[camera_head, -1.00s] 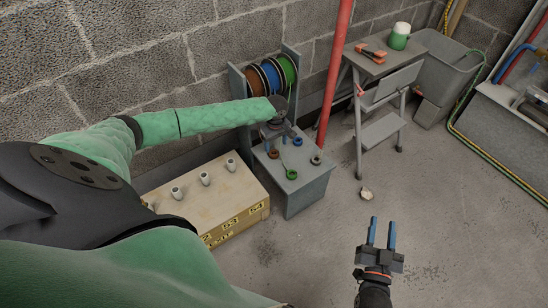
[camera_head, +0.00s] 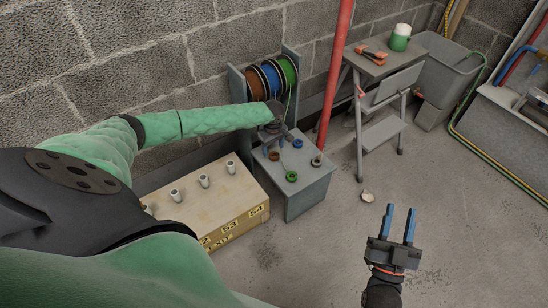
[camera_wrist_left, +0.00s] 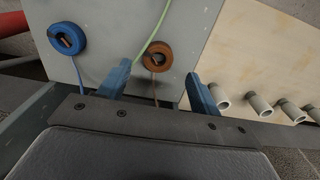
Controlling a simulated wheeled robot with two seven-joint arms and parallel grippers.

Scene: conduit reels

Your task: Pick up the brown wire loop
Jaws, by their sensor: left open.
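The brown wire loop (camera_head: 273,156) lies on top of the grey box beneath the reels. It also shows in the left wrist view (camera_wrist_left: 158,56), with its thin brown wire running down toward the gripper. My left gripper (camera_head: 271,141) is above the box, close to the loop; in the wrist view its blue fingers (camera_wrist_left: 158,74) are open, with the loop between and slightly beyond their tips. I cannot tell the remaining height. Nothing is held. My right gripper (camera_head: 399,224) is open and empty above the floor at the right.
A blue loop (camera_head: 298,143), a green loop (camera_head: 291,176) and a dark brownish loop (camera_head: 316,160) share the box top (camera_head: 305,178). Brown, blue and green reels (camera_head: 271,75) stand behind. A wooden crate (camera_head: 190,208) with pale fittings is beside the box.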

